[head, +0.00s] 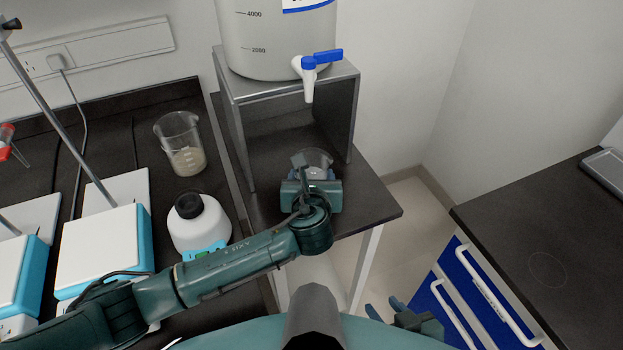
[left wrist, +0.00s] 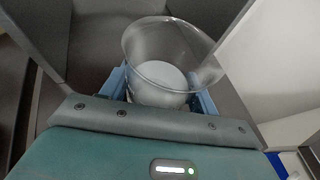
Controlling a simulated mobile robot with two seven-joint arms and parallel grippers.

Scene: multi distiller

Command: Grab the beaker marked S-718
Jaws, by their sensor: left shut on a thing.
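A clear beaker (head: 318,160) with white contents stands upright on the small dark table, in front of the metal stand's opening and below the tap. Its marking cannot be read. My left gripper (head: 312,180) reaches it from the front and is shut on it. The left wrist view shows the beaker (left wrist: 168,55) between the two light-blue fingers, with whitish material at its bottom. A second beaker (head: 181,143) with beige contents stands on the left bench, also without a readable label. My right gripper (head: 385,308) is low in the head view, with its fingers apart and empty.
A large container (head: 275,35) with a blue-handled tap (head: 310,70) sits on the metal stand (head: 228,95). A white dark-capped bottle (head: 200,225) and hotplates (head: 100,240) are on the left bench. The right dark counter (head: 560,220) is mostly clear above blue drawers.

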